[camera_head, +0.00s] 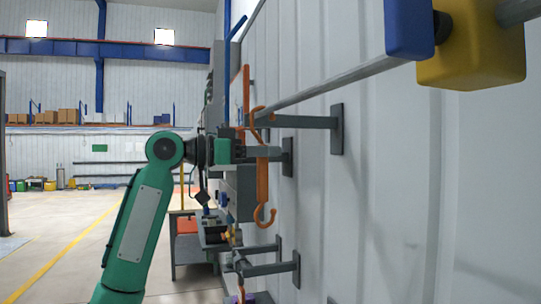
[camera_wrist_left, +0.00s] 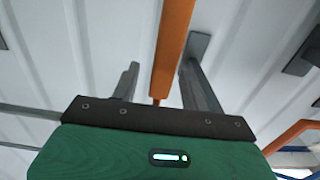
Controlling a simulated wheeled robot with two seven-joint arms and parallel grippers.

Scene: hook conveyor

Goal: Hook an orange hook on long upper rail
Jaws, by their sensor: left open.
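An orange hook (camera_head: 262,180) hangs upright, with its lower curl open at the bottom. My left gripper (camera_head: 268,153) is at the hook's shank, just below the rail. In the left wrist view, the two fingers (camera_wrist_left: 160,85) stand apart, with the orange hook (camera_wrist_left: 172,45) showing between and beyond them. The gripper is open, and a gap shows beside the hook. My right gripper is not in view.
A grey bracket (camera_head: 300,122) holds the rail to the white wall (camera_head: 380,170). A lower bracket (camera_head: 270,268) sits below. A blue block (camera_head: 408,28) and a yellow block (camera_head: 470,48) are at the upper right. A dark workbench (camera_head: 195,255) stands beyond; open floor lies left.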

